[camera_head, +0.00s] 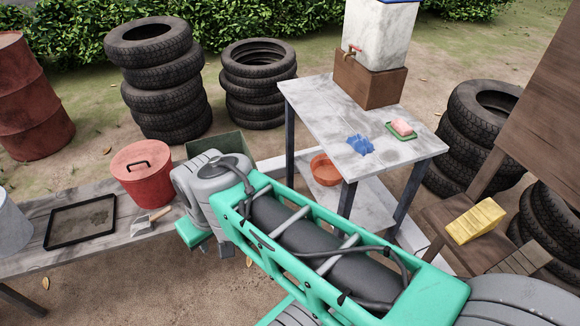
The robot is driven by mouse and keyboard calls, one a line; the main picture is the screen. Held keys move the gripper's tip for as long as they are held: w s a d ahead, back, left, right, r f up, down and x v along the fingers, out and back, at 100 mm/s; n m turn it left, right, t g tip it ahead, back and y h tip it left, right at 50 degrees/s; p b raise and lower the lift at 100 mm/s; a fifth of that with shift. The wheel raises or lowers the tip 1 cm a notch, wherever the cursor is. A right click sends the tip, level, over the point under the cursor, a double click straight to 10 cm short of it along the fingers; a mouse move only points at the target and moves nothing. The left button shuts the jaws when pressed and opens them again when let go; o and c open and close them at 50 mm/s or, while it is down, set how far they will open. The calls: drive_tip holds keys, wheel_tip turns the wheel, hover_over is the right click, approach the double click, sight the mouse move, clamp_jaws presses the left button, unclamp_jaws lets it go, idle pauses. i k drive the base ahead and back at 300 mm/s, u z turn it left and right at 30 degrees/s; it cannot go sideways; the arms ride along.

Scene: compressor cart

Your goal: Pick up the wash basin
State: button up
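An orange-red round basin (326,170) sits on the lower shelf of the grey-topped table, toward its left side. It is the only basin-like thing I see, and the table's front leg stands close to its right side. A large green and grey arm, which looks like mine, crosses the lower middle of the view in front of the table. Its far grey joint is at the left of the table, apart from the basin in the picture. My gripper's fingers do not show, so I cannot see whether they are open or shut.
The table (310,99) carries a blue cloth (360,145), a pink sponge or soap (402,126) on a green dish, and a white tank (379,35) on a wooden block. A red lidded bucket (143,174) and black tray (80,222) are left. Tyre stacks (160,75) stand behind.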

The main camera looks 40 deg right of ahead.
sight(324, 172)
drive_tip(key=u, duration=0.15)
drive_tip(key=i, duration=0.95)
drive_tip(key=z, duration=0.85)
drive_tip(key=i, duration=0.7)
drive_tip(key=z, duration=0.65)
